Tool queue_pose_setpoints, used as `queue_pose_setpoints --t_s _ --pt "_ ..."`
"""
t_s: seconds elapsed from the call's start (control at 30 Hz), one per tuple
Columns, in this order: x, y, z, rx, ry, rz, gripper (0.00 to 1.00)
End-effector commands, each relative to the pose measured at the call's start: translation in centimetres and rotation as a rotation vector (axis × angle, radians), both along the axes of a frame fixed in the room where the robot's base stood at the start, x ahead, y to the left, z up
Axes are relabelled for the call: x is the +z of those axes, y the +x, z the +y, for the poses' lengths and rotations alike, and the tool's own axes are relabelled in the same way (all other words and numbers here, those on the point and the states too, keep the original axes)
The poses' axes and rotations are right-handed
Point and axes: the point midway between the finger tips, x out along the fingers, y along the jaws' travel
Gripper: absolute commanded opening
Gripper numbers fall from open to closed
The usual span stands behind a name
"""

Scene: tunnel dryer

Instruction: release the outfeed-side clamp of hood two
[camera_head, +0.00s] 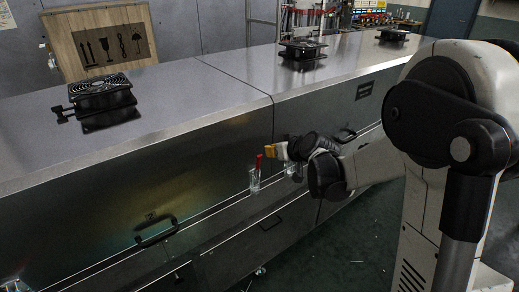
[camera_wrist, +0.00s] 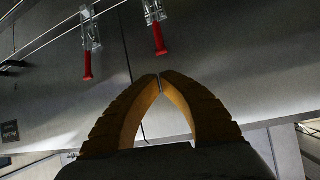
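Hood two (camera_head: 150,195) is the steel hood marked "2", with a dark bar handle (camera_head: 156,232). A clamp with a red handle pointing up (camera_head: 254,180) sits at its lower edge, just left of the seam with the neighbouring hood. In the wrist view this appears to be the right-hand clamp (camera_wrist: 158,38), its red handle pointing down toward my fingers. My gripper (camera_head: 270,151) is just right of that handle in the head view. In the wrist view my gripper (camera_wrist: 160,78) has its yellow fingertips together, nothing between them, apart from the handle. Exact depth is unclear.
A second red-handled clamp (camera_wrist: 88,55) sits across the seam and is partly hidden by my gripper in the head view. Another clamp (camera_head: 12,286) shows at bottom left. Black fan units (camera_head: 101,92) stand on the hood tops. Floor (camera_head: 330,250) in front is mostly clear.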

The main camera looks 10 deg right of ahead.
Motion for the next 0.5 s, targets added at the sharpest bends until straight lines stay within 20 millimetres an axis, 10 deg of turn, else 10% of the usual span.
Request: queue_pose_setpoints --t_s 0.5 --pt "-3.9 5.6 1.5 0.001 0.000 0.001 0.00"
